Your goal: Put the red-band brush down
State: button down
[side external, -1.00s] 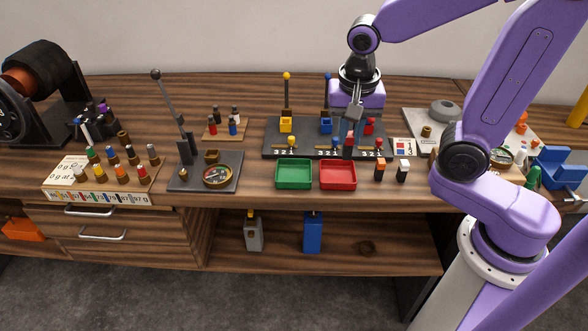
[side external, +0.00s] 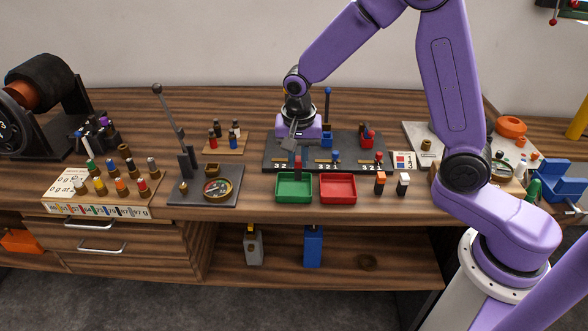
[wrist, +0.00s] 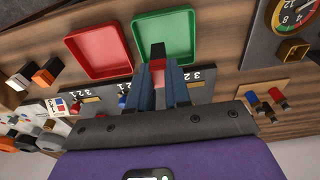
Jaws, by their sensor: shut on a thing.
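My gripper (side external: 298,148) is shut on the red-band brush (side external: 298,163). It holds the brush upright at the back edge of the green tray (side external: 293,198). In the wrist view the brush (wrist: 158,51) shows a red band and a dark end between the fingertips (wrist: 159,72), against the green tray (wrist: 164,30). I cannot tell how high the brush is above the tray. The green tray looks empty. The red tray (side external: 337,199) stands right beside it and is also empty.
A dark numbered board (side external: 350,165) with coloured holders lies behind the trays. An orange-topped block (side external: 380,178) and a white-topped block (side external: 403,179) stand right of the red tray. A lever stand with a round gauge (side external: 217,189) is on the left.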

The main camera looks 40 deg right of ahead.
jog(key=shift+w+a+f, duration=0.1)
jog(key=shift+w+f, duration=0.1)
jog(key=shift+f, duration=0.55)
jog(key=shift+w+d+f, duration=0.1)
jog(key=shift+w+f, duration=0.15)
jog(key=shift+f, duration=0.5)
jog(key=shift+w+a+f, duration=0.1)
jog(key=shift+w+f, duration=0.1)
jog(key=shift+f, duration=0.55)
jog(key=shift+f, duration=0.1)
jog(key=c, duration=1.1)
grip_release()
jog(key=r, duration=0.8)
jog(key=s+a+r, duration=0.1)
jog(key=r, duration=0.3)
jog(key=shift+r, duration=0.1)
